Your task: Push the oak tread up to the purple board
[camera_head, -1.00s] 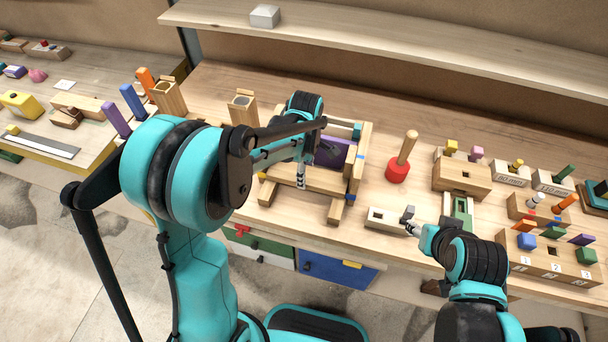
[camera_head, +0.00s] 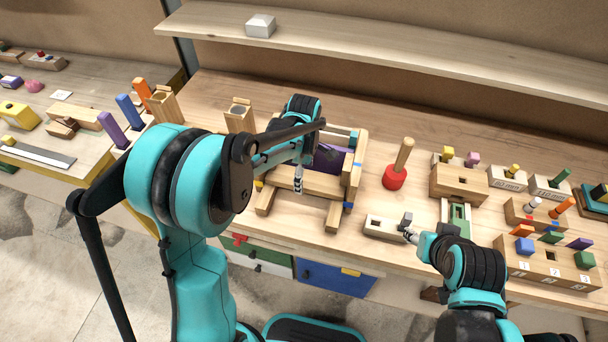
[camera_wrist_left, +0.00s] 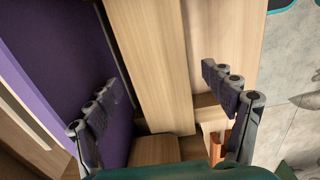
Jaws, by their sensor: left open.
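The oak tread (camera_head: 322,184) is a pale plank lying across the wooden frame, in front of the purple board (camera_head: 330,157). In the left wrist view the purple board (camera_wrist_left: 60,50) fills the left side and the tread (camera_wrist_left: 155,60) runs beside it. My left gripper (camera_head: 298,180) points down at the tread. Its spread fingers (camera_wrist_left: 160,82) show one over the purple board side and one over the tread's other side. It holds nothing. My right gripper (camera_head: 410,236) is by a small grey block (camera_head: 406,218); its jaws are too small to read.
The wooden frame's right side rail (camera_head: 356,170) stands beside the tread. A red peg base (camera_head: 394,178) is to its right. Several slotted blocks with coloured pegs crowd the bench's right side. Two wooden holders (camera_head: 240,116) (camera_head: 165,105) stand behind left.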

